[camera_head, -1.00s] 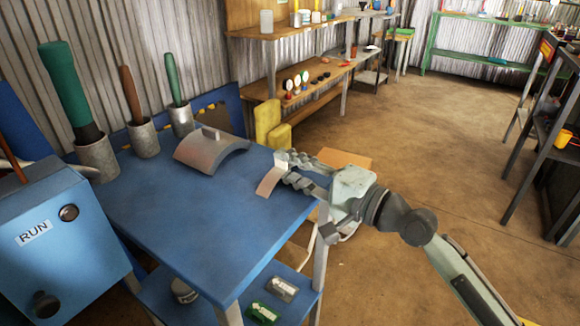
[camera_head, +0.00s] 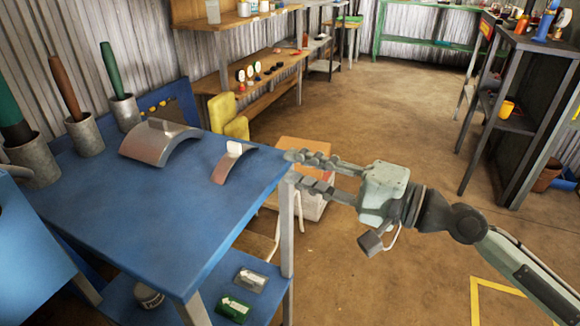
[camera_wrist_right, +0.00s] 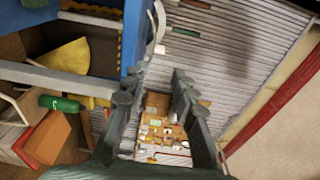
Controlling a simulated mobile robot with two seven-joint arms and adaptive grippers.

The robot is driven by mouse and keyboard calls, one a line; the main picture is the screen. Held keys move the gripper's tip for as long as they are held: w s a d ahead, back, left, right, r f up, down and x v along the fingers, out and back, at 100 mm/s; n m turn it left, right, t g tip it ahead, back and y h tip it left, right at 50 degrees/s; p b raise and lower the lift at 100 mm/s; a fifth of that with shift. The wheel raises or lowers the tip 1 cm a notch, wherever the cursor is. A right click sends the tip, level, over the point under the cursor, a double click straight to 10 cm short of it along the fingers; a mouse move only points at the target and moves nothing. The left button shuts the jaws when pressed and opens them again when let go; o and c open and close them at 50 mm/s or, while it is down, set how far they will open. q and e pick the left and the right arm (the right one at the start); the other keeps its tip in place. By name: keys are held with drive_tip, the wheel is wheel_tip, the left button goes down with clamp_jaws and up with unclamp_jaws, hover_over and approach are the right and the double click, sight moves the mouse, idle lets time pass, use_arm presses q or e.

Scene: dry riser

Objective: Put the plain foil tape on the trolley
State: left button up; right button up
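I cannot pick out the plain foil tape or a trolley for certain. A blue table (camera_head: 190,215) with a lower shelf stands at the left. A small curved metal piece with a white block (camera_head: 234,150) on top stands near its right edge. A larger curved grey piece (camera_head: 158,146) is left of it. My right gripper (camera_head: 300,171) is open and empty, just right of the table's edge and apart from the small piece. In the right wrist view its fingers (camera_wrist_right: 155,92) are spread with nothing between them. My left gripper is out of view.
Metal cups with handled tools (camera_head: 86,135) line the table's back left. A green box (camera_head: 234,308), a pale box (camera_head: 250,280) and a round tin (camera_head: 149,296) sit on the lower shelf. An orange-topped box (camera_head: 303,150) is beyond my gripper.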

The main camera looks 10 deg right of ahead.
drive_tip(key=s+d+f+n+g+h, duration=0.1)
drive_tip(key=s+d+f+n+h, duration=0.15)
drive_tip(key=f, duration=0.45)
drive_tip(key=s+d+f+n+g+h, duration=0.1)
drive_tip(key=f+n+h, duration=0.15)
drive_tip(key=f, duration=0.45)
drive_tip(key=s+d+f+n+g+h, duration=0.1)
drive_tip(key=f+n+h, duration=0.15)
drive_tip(key=f, duration=0.45)
drive_tip(key=s+d+f+n+g+h, duration=0.2)
drive_tip(key=s+d+f+g+h, duration=0.2)
drive_tip(key=s+d+f+h, duration=0.4)
drive_tip(key=s+d+f, duration=0.4)
drive_tip(key=s+d, duration=0.1)
drive_tip(key=s, duration=0.1)
drive_tip(key=shift+f+g, duration=0.35)
drive_tip(key=shift+g, duration=0.05)
drive_tip(key=shift+w+d, duration=0.1)
drive_tip(key=shift+w, duration=0.05)
